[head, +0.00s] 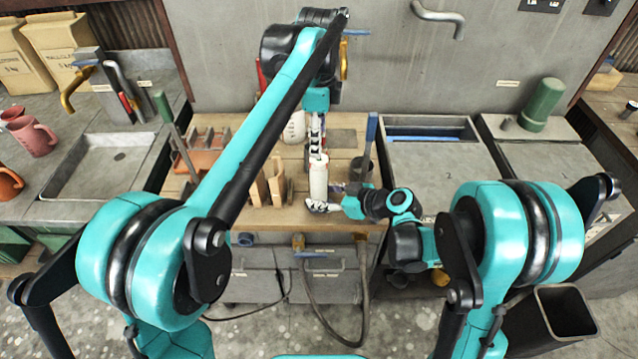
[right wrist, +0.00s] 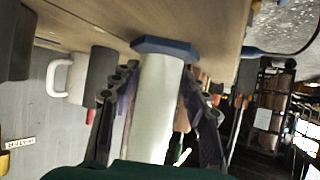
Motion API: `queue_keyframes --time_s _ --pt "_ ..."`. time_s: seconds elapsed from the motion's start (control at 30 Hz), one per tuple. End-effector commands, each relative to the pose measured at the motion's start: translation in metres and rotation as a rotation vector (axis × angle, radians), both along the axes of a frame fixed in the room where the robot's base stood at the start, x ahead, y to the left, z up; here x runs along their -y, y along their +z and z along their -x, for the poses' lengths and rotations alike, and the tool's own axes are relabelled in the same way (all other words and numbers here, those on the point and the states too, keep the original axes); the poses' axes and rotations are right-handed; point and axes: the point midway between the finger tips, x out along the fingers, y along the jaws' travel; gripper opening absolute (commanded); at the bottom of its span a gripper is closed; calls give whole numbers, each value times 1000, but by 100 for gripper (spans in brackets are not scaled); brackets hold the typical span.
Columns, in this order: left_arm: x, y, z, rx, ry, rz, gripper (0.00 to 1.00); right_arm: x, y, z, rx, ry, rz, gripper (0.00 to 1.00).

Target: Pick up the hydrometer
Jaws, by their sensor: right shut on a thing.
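A pale, upright cylinder (head: 318,180) stands near the front edge of the wooden bench; it also shows in the right wrist view (right wrist: 158,105), with a blue hexagonal base (right wrist: 165,47). My right gripper (head: 326,205) is shut on this cylinder low down, with a finger on each side in the right wrist view (right wrist: 160,85). My left gripper (head: 317,152) points down directly over the cylinder's top. Its fingers look close together, but I cannot tell whether they hold anything. I cannot make out a separate hydrometer; the cylinder's mouth is hidden by the left gripper.
A wooden rack (head: 268,186) stands left of the cylinder. A dark cup with a blue-handled tool (head: 371,135) stands right of it, close to my right gripper. Sinks and trays flank the bench.

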Motion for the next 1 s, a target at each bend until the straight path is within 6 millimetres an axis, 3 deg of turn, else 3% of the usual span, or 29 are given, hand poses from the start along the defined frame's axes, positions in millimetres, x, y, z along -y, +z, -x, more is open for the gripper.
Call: queue_keyframes --time_s 0.03,0.1,0.47,0.57,0.8,1.0 --pt "0 0 0 0 0 0 19 0 0 0 0 -1 0 29" --pt "0 0 0 0 0 0 1 0 0 0 0 -1 0 29" --pt "0 4 0 0 0 0 0 0 0 0 0 -1 0 29" --pt "0 16 0 0 0 0 0 0 0 0 0 -1 0 29" --pt "0 65 -1 0 0 -1 0 0 0 0 0 -1 0 29" --pt "0 92 -1 0 1 -1 0 0 0 0 0 -1 0 29"
